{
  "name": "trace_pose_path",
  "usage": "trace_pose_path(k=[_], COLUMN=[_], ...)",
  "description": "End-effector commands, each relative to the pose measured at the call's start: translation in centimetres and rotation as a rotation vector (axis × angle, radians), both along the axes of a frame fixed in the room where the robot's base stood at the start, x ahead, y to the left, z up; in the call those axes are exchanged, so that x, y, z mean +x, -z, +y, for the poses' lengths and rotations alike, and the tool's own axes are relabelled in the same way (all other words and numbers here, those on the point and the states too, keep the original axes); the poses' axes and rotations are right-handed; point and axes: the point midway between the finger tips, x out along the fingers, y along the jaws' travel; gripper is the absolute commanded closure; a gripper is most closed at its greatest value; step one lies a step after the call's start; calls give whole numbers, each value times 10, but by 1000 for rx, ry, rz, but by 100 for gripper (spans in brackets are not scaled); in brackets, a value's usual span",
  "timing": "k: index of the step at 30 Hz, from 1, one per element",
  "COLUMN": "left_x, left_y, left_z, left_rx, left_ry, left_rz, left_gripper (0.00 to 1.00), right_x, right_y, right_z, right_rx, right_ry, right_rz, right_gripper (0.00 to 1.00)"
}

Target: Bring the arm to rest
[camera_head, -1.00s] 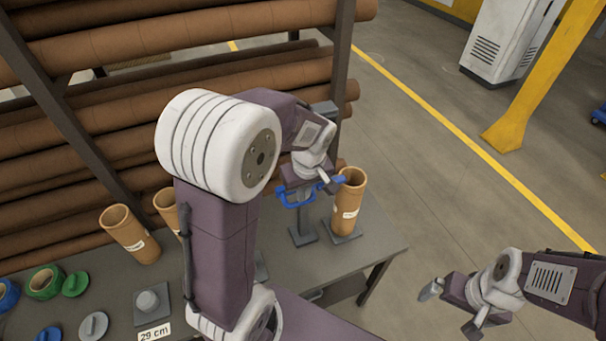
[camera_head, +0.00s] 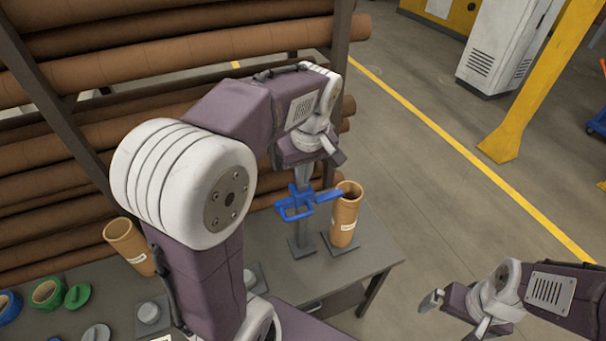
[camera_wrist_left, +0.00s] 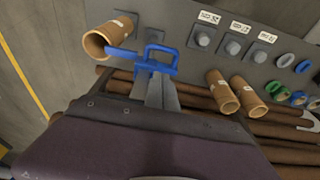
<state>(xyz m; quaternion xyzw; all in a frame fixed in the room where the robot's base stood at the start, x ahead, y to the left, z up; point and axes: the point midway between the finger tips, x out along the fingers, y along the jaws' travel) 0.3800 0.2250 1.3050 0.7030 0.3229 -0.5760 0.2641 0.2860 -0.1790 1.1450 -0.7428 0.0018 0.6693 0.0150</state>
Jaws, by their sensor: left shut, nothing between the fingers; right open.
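My left gripper (camera_head: 304,178) hangs from the raised left arm, fingers pointing down and shut on nothing. In the left wrist view its grey fingertips (camera_wrist_left: 157,82) appear just in front of a blue bracket. The blue bracket (camera_head: 296,207) is on a grey stand at the table's far right; its bar reaches towards a brown cardboard tube (camera_head: 346,216) standing upright there. I cannot tell whether the bar touches the tube. My right gripper (camera_head: 456,314) is open and empty at the lower right, beyond the table.
The grey table (camera_head: 372,256) also holds another tube (camera_head: 125,240), green rings (camera_head: 47,293) and grey knobs on plates (camera_head: 149,313). A rack of long brown rolls (camera_head: 190,62) stands close behind. Open floor lies to the right, with a yellow post (camera_head: 535,85).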

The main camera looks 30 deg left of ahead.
Motion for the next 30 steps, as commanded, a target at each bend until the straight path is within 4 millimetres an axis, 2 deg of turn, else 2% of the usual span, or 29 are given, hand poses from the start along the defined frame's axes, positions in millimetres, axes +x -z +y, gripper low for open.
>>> trace_pose_path(k=[6, 8, 10, 11, 14, 15, 18, 19, 21, 24, 30], left_x=[0, 0, -4, -13, -49, -62, -96, -105, -113, -101, -94], left_y=[1, 10, 40, 60, 138, 169, 233, 246, 254, 257, 256], left_z=[0, 0, -2, -4, -16, -22, -37, -40, -45, -47, -47], left_rx=[1, 0, 0, -3, -38, -58, -104, -111, -111, -77, -59], left_ry=[0, 1, 7, 9, 75, 144, 378, 460, 621, 772, 841], left_rz=[1, 2, 15, 48, 147, 173, 199, 193, 160, 95, 78], left_gripper=[100, 100, 100, 100, 100, 100, 100, 100, 100, 100, 100], right_x=[0, 0, 0, 0, 0, 0, 0, 0, 0, 0, 0], right_y=[0, 9, 35, 45, 78, 88, 105, 105, 97, 96, 96], right_z=[0, 0, 0, 0, 0, 0, 0, 0, 0, 0, 0], right_rx=[0, 0, 0, 0, 0, 0, 0, 0, 0, 0, 0], right_ry=[0, 0, 0, 0, 0, 0, 0, 0, 0, 0, 0], right_rz=[0, 0, -1, 0, 1, 1, 1, 1, 1, 0, 0], right_gripper=[0, 0, 0, 0, 0, 0, 0, 0, 0, 0, 0])
